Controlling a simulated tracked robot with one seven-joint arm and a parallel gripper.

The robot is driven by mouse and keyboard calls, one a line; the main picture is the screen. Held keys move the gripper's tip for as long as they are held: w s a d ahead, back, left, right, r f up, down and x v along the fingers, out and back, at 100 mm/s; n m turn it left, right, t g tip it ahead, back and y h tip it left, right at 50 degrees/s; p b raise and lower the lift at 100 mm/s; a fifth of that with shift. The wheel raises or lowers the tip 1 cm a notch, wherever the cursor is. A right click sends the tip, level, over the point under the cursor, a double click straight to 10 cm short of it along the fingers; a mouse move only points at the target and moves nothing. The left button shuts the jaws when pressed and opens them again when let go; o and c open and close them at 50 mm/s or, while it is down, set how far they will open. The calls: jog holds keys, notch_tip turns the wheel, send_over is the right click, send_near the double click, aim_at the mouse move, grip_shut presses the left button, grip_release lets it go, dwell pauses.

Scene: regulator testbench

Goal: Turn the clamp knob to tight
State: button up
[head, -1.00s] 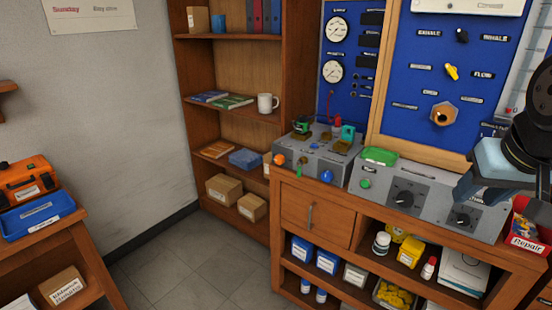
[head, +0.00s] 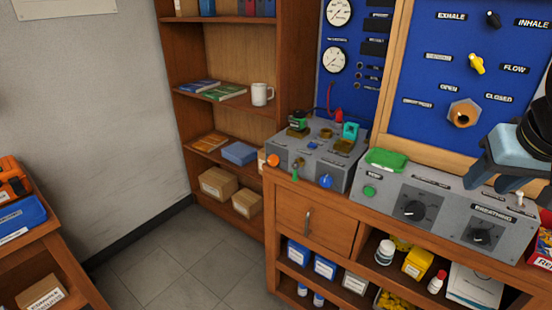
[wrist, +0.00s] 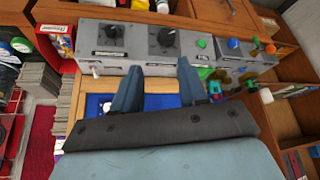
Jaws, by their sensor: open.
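A grey fixture box (head: 340,171) stands at the left end of the wooden bench. It carries a green clamped part, a teal clamped part (head: 350,131), an orange knob (head: 272,160) and a blue knob (head: 326,181) on its front. I cannot read which is the clamp knob or how it is set. The blue knob also shows in the wrist view (wrist: 233,43). My gripper (wrist: 158,88) is open and empty, apart from every knob. In the head view its pale blue body is at the right, over the grey console; its fingertips are unclear there.
The grey console (head: 455,209) with black dials sits right of the fixture box, a green tray (head: 386,159) on its top. A blue panel (head: 420,115) rises behind. A wooden bookshelf (head: 175,130) stands left of the bench. The floor (head: 190,255) in front is clear.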

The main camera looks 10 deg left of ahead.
jog(key=shift+o, duration=0.2)
jog(key=shift+o, duration=1.6)
jog(key=shift+w, duration=0.25)
jog(key=shift+o, duration=0.7)
jog(key=w+a+f+n+g+h, duration=0.1)
jog(key=w+n+g+h, duration=0.1)
jog(key=w+n, duration=0.3)
jog(key=shift+w+f+g, duration=0.25)
jog(key=shift+w+g, duration=0.05)
jog(key=shift+w, duration=0.65)
jog(key=w+a+f+n+t+h, duration=0.1)
jog(key=w+a+f+n+h, duration=0.3)
jog(key=w+a+n, duration=0.3)
jog(key=w+a+f+n+t+h, duration=0.1)
jog(key=w+a+f+n+h, duration=0.2)
jog(key=w+a+n, duration=0.45)
jog(key=n+t+y, duration=0.2)
jog(key=n+t, duration=1)
jog(key=n, duration=0.2)
send_near(271, 162)
jog(key=x, duration=0.9)
jog(key=shift+w+d, duration=0.15)
jog(key=shift+w, duration=0.1)
